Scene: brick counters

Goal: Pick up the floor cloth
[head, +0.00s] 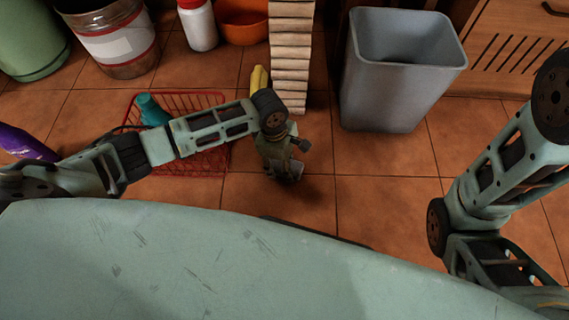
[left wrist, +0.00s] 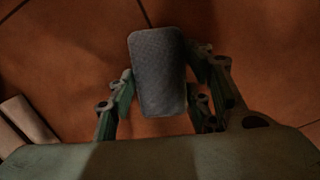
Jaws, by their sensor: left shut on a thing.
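The floor cloth (left wrist: 158,72) is a grey-blue, textured, rounded rectangle in the left wrist view. It sits between the fingers of my left gripper (left wrist: 163,95), which is shut on it. I cannot tell exactly how high the cloth is above the tiles. My right arm shows at the right of the head view, but its gripper is out of sight.
A red wire basket (head: 215,160) with a teal item (head: 150,108) lies under my left arm. A slatted wooden piece (head: 291,60), a yellow item (head: 259,78) and a grey bin (head: 390,90) stand beyond. A bucket, white bottle and orange bowl line the back. Tiles right of the gripper are clear.

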